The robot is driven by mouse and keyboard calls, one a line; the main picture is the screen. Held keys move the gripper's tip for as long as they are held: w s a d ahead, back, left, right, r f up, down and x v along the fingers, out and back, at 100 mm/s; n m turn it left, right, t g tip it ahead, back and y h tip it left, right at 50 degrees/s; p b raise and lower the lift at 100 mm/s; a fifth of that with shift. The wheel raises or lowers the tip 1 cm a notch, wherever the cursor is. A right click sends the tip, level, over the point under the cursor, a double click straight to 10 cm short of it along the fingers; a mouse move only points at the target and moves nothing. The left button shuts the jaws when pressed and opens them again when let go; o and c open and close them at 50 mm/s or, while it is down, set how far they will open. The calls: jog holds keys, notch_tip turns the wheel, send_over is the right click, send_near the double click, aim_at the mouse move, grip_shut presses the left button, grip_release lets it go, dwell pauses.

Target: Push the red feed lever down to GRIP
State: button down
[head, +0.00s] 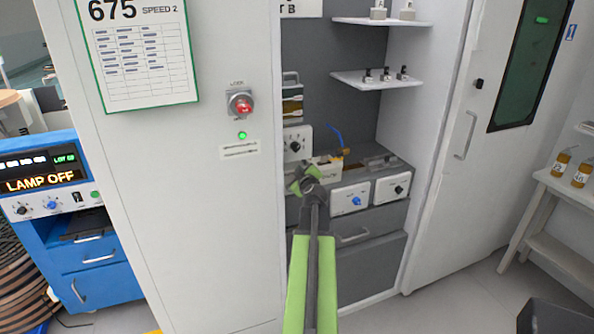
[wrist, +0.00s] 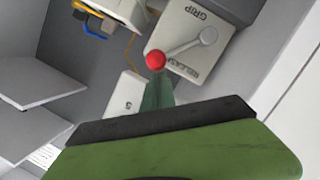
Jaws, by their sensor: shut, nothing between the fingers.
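The feed lever has a red ball knob (wrist: 155,60) and a pale arm, in the wrist view. Its pale plate (wrist: 182,32) carries the words GRIP and RELEASE, seen turned over. The knob lies nearer the RELEASE word than the GRIP word. My gripper (wrist: 158,88) is shut and empty, its fingers ending just below the knob in this picture. I cannot tell whether they touch it. In the head view my gripper (head: 305,180) is in front of a pale lettered plate (head: 327,172); the red knob is hidden there.
A tall white cabinet (head: 205,200) with a red knob switch (head: 241,104) stands close left of my arm. Shelves (head: 375,79) hang above; a white door (head: 480,150) is at right.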

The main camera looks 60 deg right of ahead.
jog(key=s+d+f+m+t+y+b, duration=0.1)
jog(key=s+d+f+m+y+b, duration=0.2)
jog(key=s+d+f+m+b, duration=0.1)
jog(key=shift+d+f+m+t, duration=0.3)
jog(key=shift+d+f+m, duration=0.3)
jog(key=shift+f+m, duration=0.7)
jog(key=shift+r+b, duration=0.25)
jog(key=shift+b, duration=0.05)
jog(key=shift+a, duration=0.1)
